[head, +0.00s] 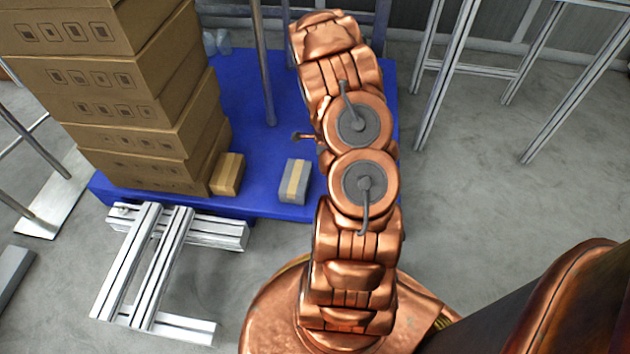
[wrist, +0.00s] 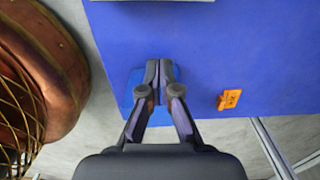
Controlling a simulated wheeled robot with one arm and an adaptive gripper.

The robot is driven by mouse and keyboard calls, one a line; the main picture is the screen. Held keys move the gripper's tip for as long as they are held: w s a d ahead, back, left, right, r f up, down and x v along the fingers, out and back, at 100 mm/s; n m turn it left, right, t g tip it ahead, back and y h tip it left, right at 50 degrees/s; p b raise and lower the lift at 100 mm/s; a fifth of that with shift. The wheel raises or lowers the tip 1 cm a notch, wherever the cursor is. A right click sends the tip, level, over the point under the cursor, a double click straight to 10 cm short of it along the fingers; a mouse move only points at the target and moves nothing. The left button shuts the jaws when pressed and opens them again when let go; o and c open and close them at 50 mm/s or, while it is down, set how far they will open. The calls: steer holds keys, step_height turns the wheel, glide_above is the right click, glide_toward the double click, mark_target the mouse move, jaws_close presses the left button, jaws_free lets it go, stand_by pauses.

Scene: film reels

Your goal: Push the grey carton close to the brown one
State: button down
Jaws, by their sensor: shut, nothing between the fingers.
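The grey carton (head: 295,182), with a tan tape strip along its top, sits on a blue platform (head: 262,150) near its front edge. The small brown carton (head: 227,174) lies to its left, beside the big stack, with a clear gap of blue between the two. My gripper (wrist: 159,68) shows in the wrist view, shut and empty, over blue surface.
A tall stack of large brown boxes (head: 150,110) fills the platform's left side. A metal post (head: 262,70) rises behind the cartons. An aluminium profile frame (head: 160,265) lies on the floor in front.

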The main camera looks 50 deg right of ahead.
mark_target(296, 182)
step_height(296, 182, down, 10)
steer(key=b, duration=0.3)
steer(key=shift+f, duration=0.15)
steer(key=w+a, duration=0.1)
steer(key=w+a+b, duration=0.1)
steer(key=shift+w, duration=0.4)
steer(key=shift+w+a+r, duration=0.15)
steer(key=shift+w+r, duration=0.05)
steer(key=shift+w, duration=0.05)
